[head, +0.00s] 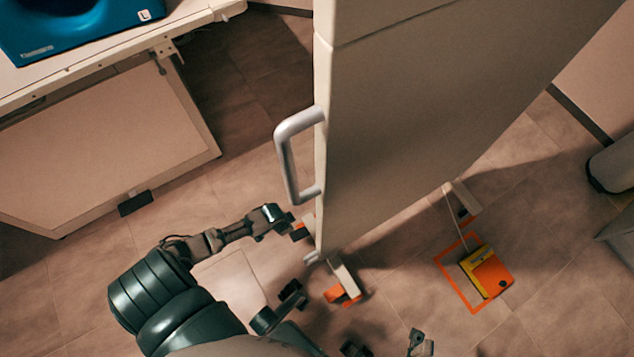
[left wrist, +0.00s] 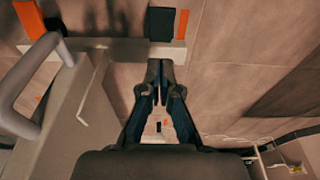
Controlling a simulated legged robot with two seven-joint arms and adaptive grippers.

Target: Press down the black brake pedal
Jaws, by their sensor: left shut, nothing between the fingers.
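The black brake pedal (left wrist: 161,24) shows at the top of the left wrist view, with an orange strip along its right side and a pale bar (left wrist: 118,46) in front of it. My left gripper (left wrist: 160,66) is shut and empty, its tips pointing at the pedal and overlapping the bar. I cannot tell whether they touch it. In the head view my left gripper (head: 278,215) is low, just left of the tall beige unit's base, and largely hides the black pedal. My right gripper cannot be made out.
The tall beige unit (head: 400,110) with a grey handle (head: 286,150) fills the centre. An orange pedal (head: 342,292) sits at its foot. A yellow-orange box (head: 486,271) lies on the floor at right. A bench with a blue item (head: 80,28) stands at left.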

